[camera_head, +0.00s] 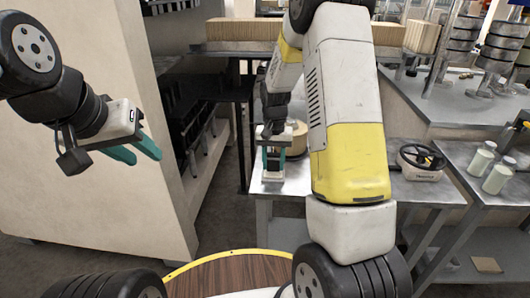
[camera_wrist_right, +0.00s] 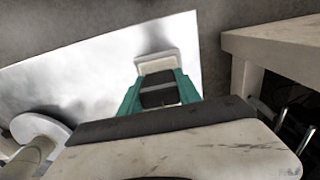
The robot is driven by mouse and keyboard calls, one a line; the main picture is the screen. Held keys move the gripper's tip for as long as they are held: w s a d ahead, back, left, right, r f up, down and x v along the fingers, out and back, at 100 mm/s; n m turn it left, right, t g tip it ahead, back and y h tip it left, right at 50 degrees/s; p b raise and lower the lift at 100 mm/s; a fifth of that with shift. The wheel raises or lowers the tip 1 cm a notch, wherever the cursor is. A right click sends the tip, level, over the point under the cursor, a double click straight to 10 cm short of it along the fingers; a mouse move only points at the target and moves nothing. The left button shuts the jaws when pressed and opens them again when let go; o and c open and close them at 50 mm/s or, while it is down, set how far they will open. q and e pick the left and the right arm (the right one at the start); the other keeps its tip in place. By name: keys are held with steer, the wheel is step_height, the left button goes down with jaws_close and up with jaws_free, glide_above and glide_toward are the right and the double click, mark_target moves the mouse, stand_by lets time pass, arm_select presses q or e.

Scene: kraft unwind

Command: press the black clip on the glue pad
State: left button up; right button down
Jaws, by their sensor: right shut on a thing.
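My right gripper (camera_head: 273,162) points down over the metal table, its teal fingers shut on the black clip. In the right wrist view the black clip (camera_wrist_right: 158,90) sits between the two teal fingertips (camera_wrist_right: 160,92). A small pale block, which looks like the glue pad (camera_wrist_right: 156,62), lies just beyond the clip on the bright tabletop. I cannot tell whether the clip touches it. In the head view a pale piece shows low at the fingertips, partly hidden. My left gripper (camera_head: 139,150) is open and empty, held out at the left, away from the table.
The metal table (camera_head: 425,190) carries a device with a black handwheel (camera_head: 420,157). Pale jars (camera_head: 489,170) stand at the right. A roll (camera_head: 297,138) stands close behind my right gripper. A large beige cabinet (camera_head: 110,200) fills the left. A wooden round top (camera_head: 230,275) is in front.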

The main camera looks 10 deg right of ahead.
mark_target(274, 154)
steer(key=shift+f, duration=0.55)
stand_by(1.1)
steer(key=shift+r, duration=3.55)
steer(key=shift+s, duration=0.1)
